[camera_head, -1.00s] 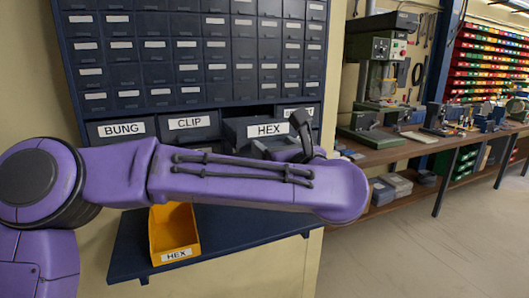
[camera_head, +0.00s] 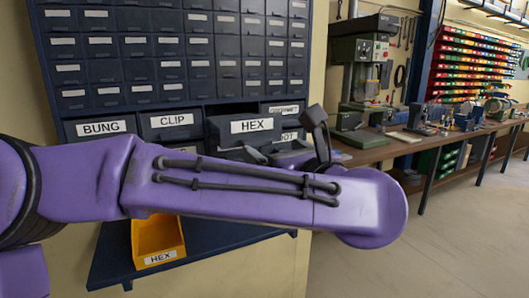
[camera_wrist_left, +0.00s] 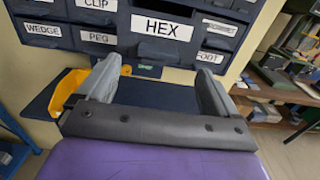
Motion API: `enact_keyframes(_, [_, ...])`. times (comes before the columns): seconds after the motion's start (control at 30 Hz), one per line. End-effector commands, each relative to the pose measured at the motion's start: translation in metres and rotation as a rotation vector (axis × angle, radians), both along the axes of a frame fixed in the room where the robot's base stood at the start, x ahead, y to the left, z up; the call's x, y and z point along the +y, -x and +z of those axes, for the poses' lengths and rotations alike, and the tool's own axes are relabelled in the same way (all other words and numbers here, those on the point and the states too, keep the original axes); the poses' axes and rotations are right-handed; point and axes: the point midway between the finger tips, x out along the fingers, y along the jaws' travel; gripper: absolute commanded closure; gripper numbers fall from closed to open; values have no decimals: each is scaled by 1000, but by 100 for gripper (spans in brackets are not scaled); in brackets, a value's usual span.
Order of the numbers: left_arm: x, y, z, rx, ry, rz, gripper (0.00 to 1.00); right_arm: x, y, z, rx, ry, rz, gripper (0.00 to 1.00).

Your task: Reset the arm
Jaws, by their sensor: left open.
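My left arm crosses the head view from the left, its purple link in front of the drawer cabinet. My left gripper shows in the left wrist view (camera_wrist_left: 157,72), its two grey fingers wide apart with nothing between them. In the head view the gripper is mostly hidden behind the arm. The HEX drawer (camera_head: 245,130) stands out from the cabinet (camera_head: 150,98); in the wrist view it (camera_wrist_left: 160,27) lies beyond the fingers, apart from them. My right gripper is not in view.
A yellow bin labelled HEX (camera_head: 158,238) sits on the dark blue shelf (camera_head: 215,252) below the drawers. BUNG (camera_head: 100,127) and CLIP (camera_head: 178,121) drawers are left of HEX. A workbench (camera_head: 385,147) with machines stands right; the floor before it is clear.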

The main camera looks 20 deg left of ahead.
Motion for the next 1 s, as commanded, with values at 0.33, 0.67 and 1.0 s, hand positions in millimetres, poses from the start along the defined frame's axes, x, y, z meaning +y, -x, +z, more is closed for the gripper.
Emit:
enact_keyframes(0.33, [-26,28,0,-1,-1,0,6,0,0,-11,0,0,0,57])
enact_keyframes(0.67, [-37,19,11,62,-174,-66,6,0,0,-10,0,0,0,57])
enact_keyframes(1.0, [-44,-64,-209,716,-1496,-416,6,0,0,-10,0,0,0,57])
